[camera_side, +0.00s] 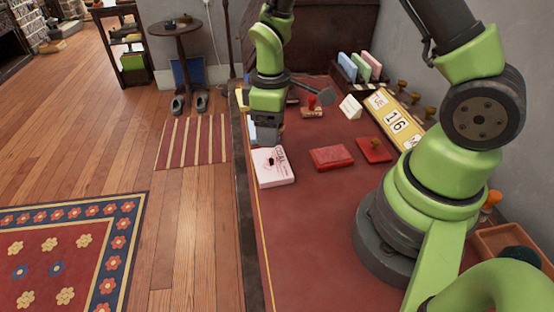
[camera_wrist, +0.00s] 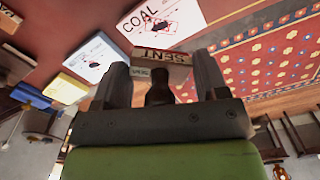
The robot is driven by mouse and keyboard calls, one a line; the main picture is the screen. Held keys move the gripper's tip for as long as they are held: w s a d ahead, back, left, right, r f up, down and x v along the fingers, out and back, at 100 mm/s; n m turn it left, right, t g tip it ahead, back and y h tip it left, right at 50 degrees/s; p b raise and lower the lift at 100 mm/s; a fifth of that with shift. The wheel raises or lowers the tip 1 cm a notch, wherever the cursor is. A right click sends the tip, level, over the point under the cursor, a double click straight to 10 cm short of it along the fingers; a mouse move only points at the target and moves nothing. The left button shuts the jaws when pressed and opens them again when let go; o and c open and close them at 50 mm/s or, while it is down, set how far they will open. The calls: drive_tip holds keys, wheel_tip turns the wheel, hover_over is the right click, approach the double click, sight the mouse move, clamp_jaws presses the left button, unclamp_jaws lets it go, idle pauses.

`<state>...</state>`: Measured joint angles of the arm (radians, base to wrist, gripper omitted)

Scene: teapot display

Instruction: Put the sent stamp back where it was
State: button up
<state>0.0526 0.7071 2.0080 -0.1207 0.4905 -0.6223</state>
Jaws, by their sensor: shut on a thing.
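My gripper (camera_side: 265,138) hangs above the far left part of the red desk, just behind the pale pink COAL parcel (camera_side: 275,167). It is shut on the sent stamp (camera_wrist: 163,58), whose block shows mirrored SENT lettering in the wrist view. The stamp's dark handle (camera_wrist: 158,88) is between the two fingers. In the side view the stamp is hard to make out at the gripper. The COAL parcel (camera_wrist: 165,18) also shows in the wrist view, with a dark mark on its face. Another stamp with a red handle (camera_side: 312,104) stands farther back on the desk.
A red pad (camera_side: 332,157) and another red pad with a small knob (camera_side: 375,150) lie right of the parcel. The desk's front is clear.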

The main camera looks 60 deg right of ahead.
drive_tip(key=s+d+r+m, duration=0.1)
drive_tip(key=s+d+m, duration=0.2)
drive_tip(key=d+m, duration=0.9)
drive_tip(key=n, duration=0.2)
hover_over(316, 137)
wheel_tip(316, 137, down, 5)
drive_tip(key=shift+s+r, duration=0.1)
drive_tip(key=shift+f, duration=2.35)
drive_tip(key=shift+f, duration=0.1)
drive_tip(key=o, duration=0.7)
drive_tip(key=shift+o, duration=0.2)
